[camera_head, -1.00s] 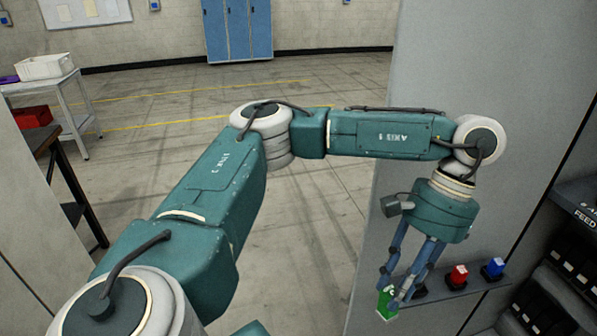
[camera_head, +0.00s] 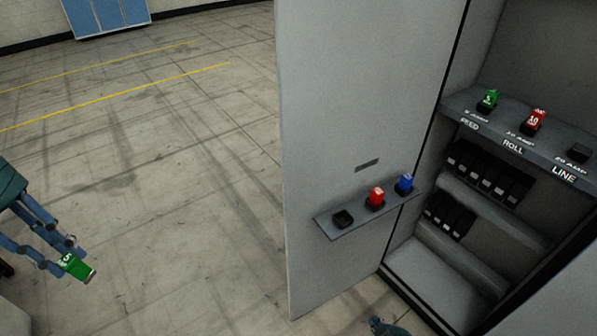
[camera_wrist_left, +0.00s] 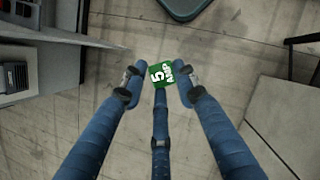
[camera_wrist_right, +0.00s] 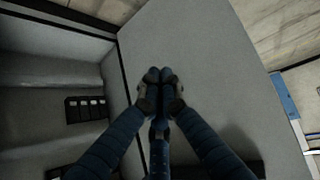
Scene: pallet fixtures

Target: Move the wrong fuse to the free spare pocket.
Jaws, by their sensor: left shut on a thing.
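My left gripper (camera_head: 72,255) is shut on a green fuse (camera_head: 77,267) marked 5, held in the air away from the cabinet. The left wrist view shows this fuse, reading 5 AMP (camera_wrist_left: 161,75), between the fingertips. The door shelf (camera_head: 360,218) has an empty left pocket (camera_head: 343,218), a red fuse (camera_head: 376,196) and a blue fuse (camera_head: 404,184). Inside, a green fuse (camera_head: 488,98) sits at FEED and a red fuse (camera_head: 535,120) at ROLL. The LINE socket (camera_head: 579,153) is empty. My right gripper (camera_wrist_right: 161,77) is shut and empty; it shows partly at the head view's bottom edge.
The grey cabinet door (camera_head: 340,110) stands open beside the cabinet. Rows of black blocks (camera_head: 490,172) sit below the fuse ledge (camera_head: 520,135). The floor (camera_head: 150,190) between my left gripper and the door is clear.

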